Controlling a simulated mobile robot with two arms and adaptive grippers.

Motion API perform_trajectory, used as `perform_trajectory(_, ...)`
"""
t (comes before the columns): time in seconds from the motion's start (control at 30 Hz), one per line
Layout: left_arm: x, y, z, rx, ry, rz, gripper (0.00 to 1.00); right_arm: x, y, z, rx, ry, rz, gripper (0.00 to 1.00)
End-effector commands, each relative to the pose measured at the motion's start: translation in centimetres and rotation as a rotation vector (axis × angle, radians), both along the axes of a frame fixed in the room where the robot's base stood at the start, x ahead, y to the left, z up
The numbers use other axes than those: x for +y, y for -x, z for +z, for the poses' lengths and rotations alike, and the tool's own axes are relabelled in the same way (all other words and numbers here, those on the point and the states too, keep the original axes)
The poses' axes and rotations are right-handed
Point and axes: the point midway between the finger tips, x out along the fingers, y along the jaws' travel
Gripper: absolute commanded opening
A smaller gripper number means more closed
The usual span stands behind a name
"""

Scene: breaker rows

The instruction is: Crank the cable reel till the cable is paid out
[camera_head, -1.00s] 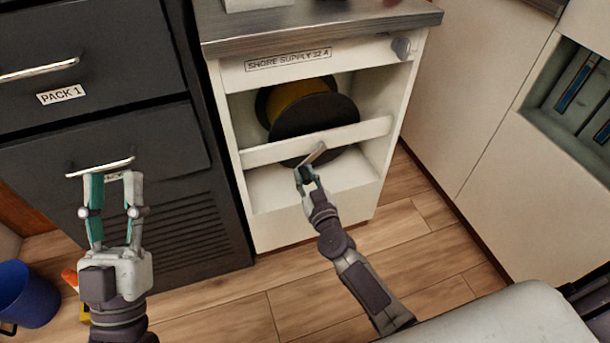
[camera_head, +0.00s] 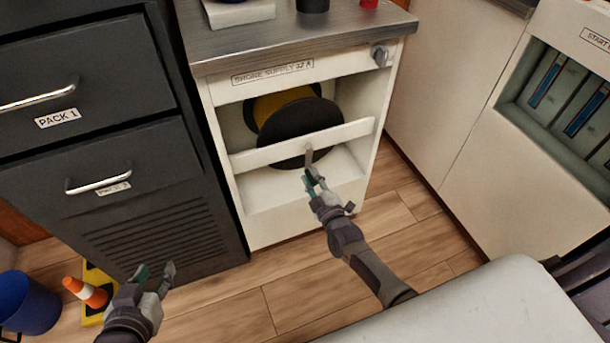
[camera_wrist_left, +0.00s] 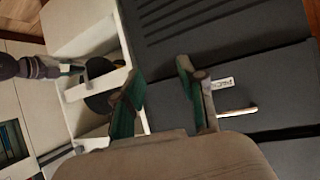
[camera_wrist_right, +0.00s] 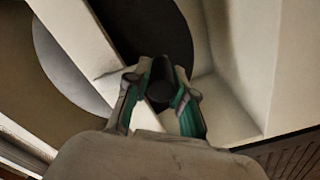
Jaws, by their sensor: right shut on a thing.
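The cable reel (camera_head: 298,121) sits in the open white cabinet, with a dark round flange in front and yellow cable wound behind it. A white crossbar runs in front of the reel. The crank (camera_head: 309,157) stands out before the crossbar. My right gripper (camera_head: 312,178) is at the crank's end. In the right wrist view its fingers are shut on the dark crank handle (camera_wrist_right: 160,88). My left gripper (camera_head: 155,272) is open and empty, low in front of the dark drawer cabinet. In the left wrist view its fingers (camera_wrist_left: 160,85) are apart.
The dark drawer cabinet (camera_head: 90,140) with metal handles stands left of the reel cabinet. A blue bucket (camera_head: 27,303) and an orange cone (camera_head: 85,291) are on the floor at lower left. Wooden floor (camera_head: 300,270) is open in front. Battery slots (camera_head: 570,100) are at right.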

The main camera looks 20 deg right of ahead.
Motion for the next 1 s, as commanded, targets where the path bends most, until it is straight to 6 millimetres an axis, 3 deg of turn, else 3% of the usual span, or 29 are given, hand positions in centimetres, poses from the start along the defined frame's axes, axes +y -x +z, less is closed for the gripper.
perform_trajectory(0.4,2.1,5.5,-4.0,0.356,-0.079,0.026,0.4,-3.2,-0.1,0.3,-0.011,0.398,-0.002,0.0)
perform_trajectory(1.0,3.6,10.1,-5.6,0.591,-0.128,0.045,0.4,-6.9,-0.1,2.7,-0.03,0.968,-0.002,0.0)
